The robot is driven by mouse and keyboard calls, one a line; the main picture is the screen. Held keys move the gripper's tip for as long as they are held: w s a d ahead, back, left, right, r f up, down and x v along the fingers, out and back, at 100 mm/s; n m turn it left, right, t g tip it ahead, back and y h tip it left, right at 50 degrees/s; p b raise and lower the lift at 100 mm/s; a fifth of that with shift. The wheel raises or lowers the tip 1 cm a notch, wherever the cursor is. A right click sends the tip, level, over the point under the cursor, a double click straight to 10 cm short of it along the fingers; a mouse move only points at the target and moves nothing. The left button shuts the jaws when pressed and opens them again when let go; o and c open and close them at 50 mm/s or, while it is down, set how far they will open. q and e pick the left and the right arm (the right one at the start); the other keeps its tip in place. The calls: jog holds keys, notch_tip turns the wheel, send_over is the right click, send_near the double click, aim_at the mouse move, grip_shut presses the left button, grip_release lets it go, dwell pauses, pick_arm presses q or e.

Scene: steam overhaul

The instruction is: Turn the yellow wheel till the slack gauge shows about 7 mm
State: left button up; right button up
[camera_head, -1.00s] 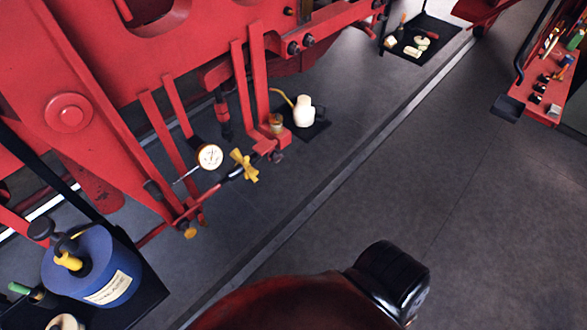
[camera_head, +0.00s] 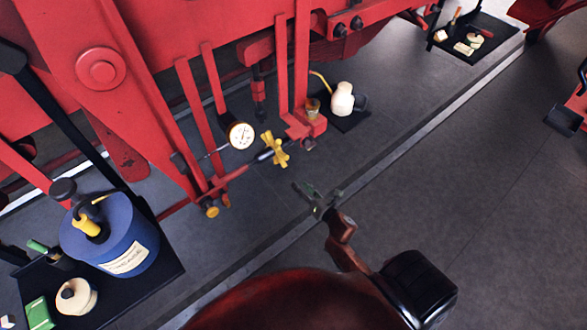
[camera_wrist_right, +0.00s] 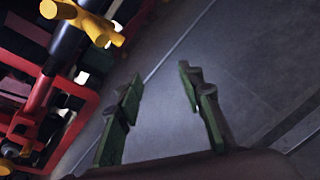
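The yellow wheel (camera_head: 274,149) sits on a dark rod low on the red frame in the head view. It also shows at the upper left of the right wrist view (camera_wrist_right: 84,17). The round white slack gauge (camera_head: 241,135) is just left of the wheel; its reading is too small to make out. My right gripper (camera_head: 314,190) is to the right of and below the wheel in the picture, apart from it. In the right wrist view its green-padded fingers (camera_wrist_right: 158,92) are spread with only floor between them. My left gripper is not in view.
A blue canister (camera_head: 135,235) stands on a black tray at lower left. A cream jug (camera_head: 342,98) stands on a dark mat behind the wheel. Another tray (camera_head: 499,30) with small items lies at upper right. Grey floor right of the wheel is clear.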

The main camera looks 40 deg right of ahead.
aim_at(285, 157)
jog(key=w+r+n+t, duration=0.1)
jog(key=w+r+n, duration=0.1)
jog(key=r, duration=0.2)
jog(key=w+a+r+n+t, duration=0.1)
jog(key=w+r+n, duration=0.1)
jog(key=r, duration=0.3)
jog(key=w+a+r+n+y, duration=0.1)
jog(key=w+r+n, duration=0.1)
jog(key=r+n, duration=0.1)
jog(key=shift+w+a+r+n+t+b, duration=0.1)
jog(key=shift+w+r+n+t+b, duration=0.25)
jog(key=shift+r, duration=0.35)
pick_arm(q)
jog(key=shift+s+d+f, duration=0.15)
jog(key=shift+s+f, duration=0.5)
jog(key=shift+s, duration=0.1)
pick_arm(e)
jog(key=shift+w+a, duration=0.1)
jog(key=shift+w, duration=0.8)
grip_shut()
jog(key=shift+f, duration=0.1)
